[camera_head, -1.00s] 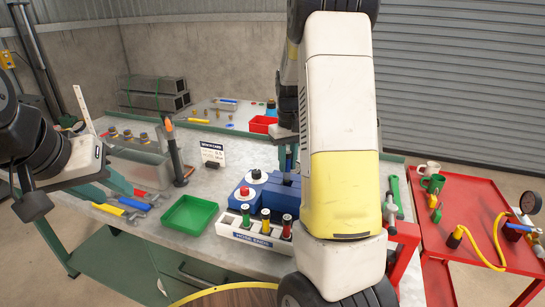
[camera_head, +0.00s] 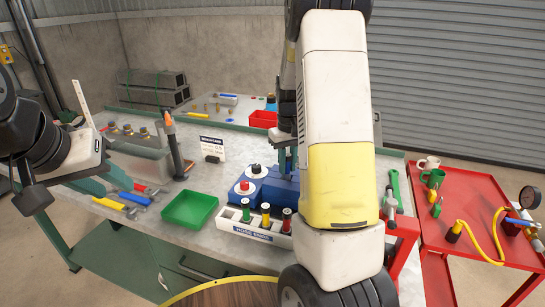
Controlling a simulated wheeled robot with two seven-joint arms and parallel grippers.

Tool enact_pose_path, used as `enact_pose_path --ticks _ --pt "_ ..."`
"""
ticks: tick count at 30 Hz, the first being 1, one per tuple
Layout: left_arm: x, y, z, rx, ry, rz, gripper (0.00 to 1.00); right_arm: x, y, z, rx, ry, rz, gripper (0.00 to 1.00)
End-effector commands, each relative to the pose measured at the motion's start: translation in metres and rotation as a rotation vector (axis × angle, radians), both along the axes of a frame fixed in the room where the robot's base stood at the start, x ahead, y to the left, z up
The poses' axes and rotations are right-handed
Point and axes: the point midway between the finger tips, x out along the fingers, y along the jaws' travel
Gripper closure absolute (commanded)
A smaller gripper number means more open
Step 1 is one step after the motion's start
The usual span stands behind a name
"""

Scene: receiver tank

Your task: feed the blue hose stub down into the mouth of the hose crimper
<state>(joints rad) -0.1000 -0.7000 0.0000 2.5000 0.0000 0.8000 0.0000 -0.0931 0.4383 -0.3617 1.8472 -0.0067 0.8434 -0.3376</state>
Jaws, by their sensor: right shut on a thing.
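The blue hose crimper (camera_head: 277,190) stands on the bench, partly hidden by my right arm. Two white dials with a red and a black knob sit at its left. My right gripper (camera_head: 288,160) points down above the back of the crimper, largely hidden behind my arm. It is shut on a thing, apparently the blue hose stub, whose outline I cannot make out. I cannot see the crimper's mouth or tell whether the stub touches it. My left gripper (camera_head: 34,197) hangs at the left edge, away from the crimper; its jaw opening is unclear.
A white hose-ends rack (camera_head: 262,236) with green, yellow and red stubs stands in front of the crimper. A green tray (camera_head: 190,224) lies left of it. Hammers (camera_head: 130,203), a small card (camera_head: 212,148) and a red bin (camera_head: 263,119) are around. A red cart (camera_head: 480,190) stands right.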

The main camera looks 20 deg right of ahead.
Motion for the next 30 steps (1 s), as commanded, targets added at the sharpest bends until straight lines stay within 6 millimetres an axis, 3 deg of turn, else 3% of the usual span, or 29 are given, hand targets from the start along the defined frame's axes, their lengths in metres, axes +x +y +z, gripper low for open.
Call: enact_pose_path --ticks 24,25,28,30 --pt "0.0 0.0 0.0 0.0 0.0 0.0 0.64 0.0 0.0 -0.015 0.0 -0.001 0.0 1.0" --pt "0.0 0.0 0.0 0.0 0.0 0.0 0.64 0.0 0.0 -0.015 0.0 -0.001 0.0 0.76" --pt "0.0 0.0 0.0 0.0 0.0 0.0 0.64 0.0 0.0 -0.015 0.0 0.0 0.0 0.57" --pt "0.0 0.0 0.0 0.0 0.0 0.0 0.64 0.0 0.0 -0.015 0.0 0.0 0.0 0.53"
